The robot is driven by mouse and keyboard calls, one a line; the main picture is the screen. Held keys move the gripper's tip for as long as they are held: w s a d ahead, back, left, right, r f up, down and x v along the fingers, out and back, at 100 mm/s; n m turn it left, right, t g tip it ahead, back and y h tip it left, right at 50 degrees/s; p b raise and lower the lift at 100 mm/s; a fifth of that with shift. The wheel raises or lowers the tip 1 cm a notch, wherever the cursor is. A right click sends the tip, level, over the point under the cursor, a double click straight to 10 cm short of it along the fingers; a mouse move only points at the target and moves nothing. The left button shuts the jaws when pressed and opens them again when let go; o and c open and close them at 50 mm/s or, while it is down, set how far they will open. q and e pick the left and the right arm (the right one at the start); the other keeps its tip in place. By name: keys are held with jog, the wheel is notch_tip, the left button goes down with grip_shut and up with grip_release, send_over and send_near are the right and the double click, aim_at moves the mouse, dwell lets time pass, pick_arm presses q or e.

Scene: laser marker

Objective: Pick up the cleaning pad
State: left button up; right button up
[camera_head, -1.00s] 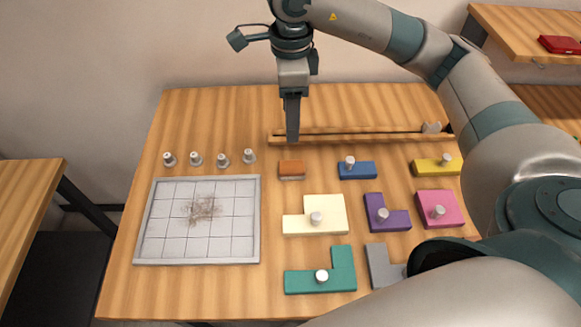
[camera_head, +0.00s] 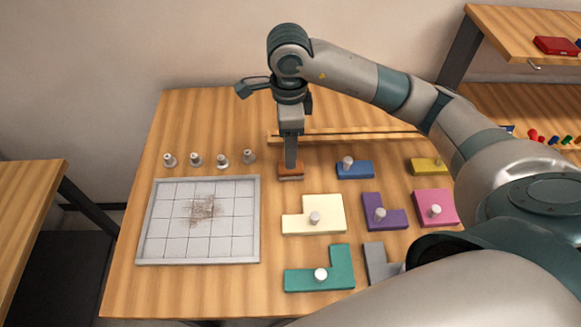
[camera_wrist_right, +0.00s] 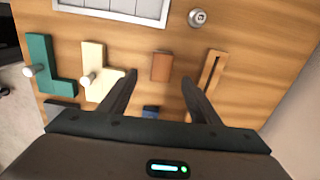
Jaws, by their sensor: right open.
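The cleaning pad is a small orange-brown block (camera_head: 291,174) with a pale underside, lying on the wooden table right of the gridded plate. My right gripper (camera_head: 291,164) points straight down, its fingertips right at the pad and covering part of it in the head view. In the right wrist view my right gripper (camera_wrist_right: 160,76) is open, and the brown pad (camera_wrist_right: 162,66) shows between and just beyond the two fingertips. I cannot tell whether the fingers touch it. My left gripper is not in view.
A grey gridded plate (camera_head: 198,249) with a brown smudge lies to the left, with several small metal knobs behind it. Close by are a cream piece (camera_head: 330,211) and a blue piece (camera_head: 359,172). A long wooden slotted strip (camera_head: 350,138) runs behind the pad.

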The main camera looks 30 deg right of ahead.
jog(key=shift+f+p, duration=0.4)
jog(key=shift+f, duration=1.35)
jog(key=shift+d+f+p, duration=0.1)
jog(key=shift+f+p, duration=0.35)
jog(key=shift+p, duration=0.05)
notch_tip(320, 180, down, 4)
jog(key=shift+d+r+p, duration=0.1)
jog(key=shift+d+p, duration=0.05)
jog(key=shift+p, duration=0.75)
jog(key=shift+w+f, duration=0.1)
jog(key=shift+f, duration=0.15)
jog(key=c, duration=1.2)
